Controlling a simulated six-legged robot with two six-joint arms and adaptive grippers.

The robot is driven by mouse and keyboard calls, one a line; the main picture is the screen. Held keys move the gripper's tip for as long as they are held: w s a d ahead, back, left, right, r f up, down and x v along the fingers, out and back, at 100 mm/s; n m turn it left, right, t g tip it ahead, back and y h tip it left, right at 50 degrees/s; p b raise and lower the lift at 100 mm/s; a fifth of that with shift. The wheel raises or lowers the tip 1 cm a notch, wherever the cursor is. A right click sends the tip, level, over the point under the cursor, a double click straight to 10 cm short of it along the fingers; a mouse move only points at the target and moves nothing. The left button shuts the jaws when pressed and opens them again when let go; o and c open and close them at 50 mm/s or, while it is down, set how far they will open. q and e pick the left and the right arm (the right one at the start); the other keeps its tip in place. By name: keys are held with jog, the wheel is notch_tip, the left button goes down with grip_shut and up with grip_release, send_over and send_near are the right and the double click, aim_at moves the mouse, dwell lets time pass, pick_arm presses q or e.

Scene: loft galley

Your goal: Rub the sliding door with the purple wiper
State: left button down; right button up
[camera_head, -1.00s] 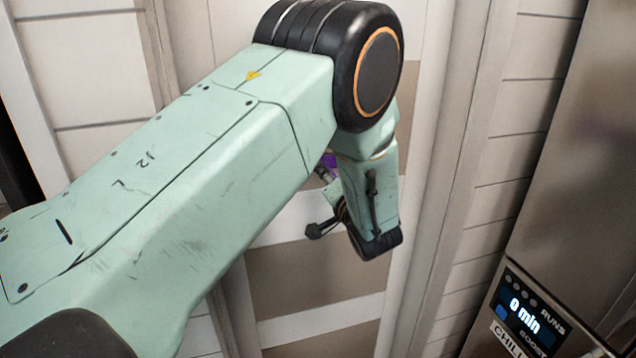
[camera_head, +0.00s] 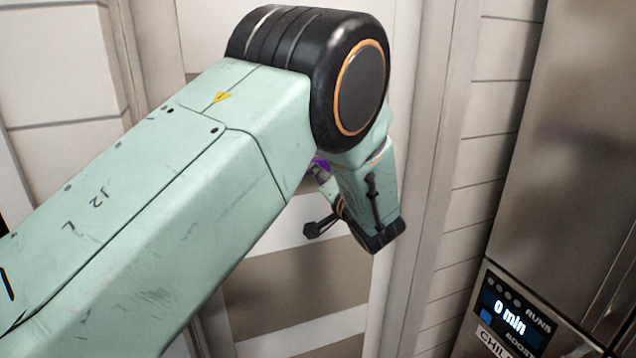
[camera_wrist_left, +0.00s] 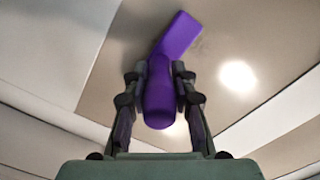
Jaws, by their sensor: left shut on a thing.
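The purple wiper (camera_wrist_left: 180,36) shows clearly in the left wrist view, its handle between the fingers and its flat head reaching up and right. My left gripper (camera_wrist_left: 160,73) is shut on that handle. In the head view only a small bit of the wiper (camera_head: 320,164) shows, and my own arm hides most of the gripper. The sliding door (camera_head: 285,285), with brown and white bands, stands behind the arm. In the wrist view the wiper's head lies over a brown panel, with a faint shadow beside it; I cannot tell whether it touches. My right gripper is out of view.
A steel appliance (camera_head: 560,130) with a lit display (camera_head: 507,318) stands at the right. A pale upright frame and a plank wall (camera_head: 490,130) lie between it and the door. White panelling (camera_head: 60,60) is at the left.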

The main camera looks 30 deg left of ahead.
pick_arm(q)
jog(key=shift+a+r, duration=0.15)
jog(key=shift+r, duration=0.5)
jog(key=shift+s+a+b, duration=2.25)
jog(key=shift+s+b, duration=0.55)
jog(key=shift+b, duration=0.35)
jog(key=shift+w+d+r+b, duration=0.1)
jog(key=shift+w+d+b, duration=1.15)
jog(key=shift+w, duration=0.2)
jog(key=shift+w+d+r+b, duration=0.1)
jog(key=shift+w+d+b, duration=1.15)
jog(key=shift+w, duration=0.15)
jog(key=shift+s+a+r, duration=0.1)
jog(key=shift+s+a, duration=0.05)
jog(key=shift+s, duration=0.05)
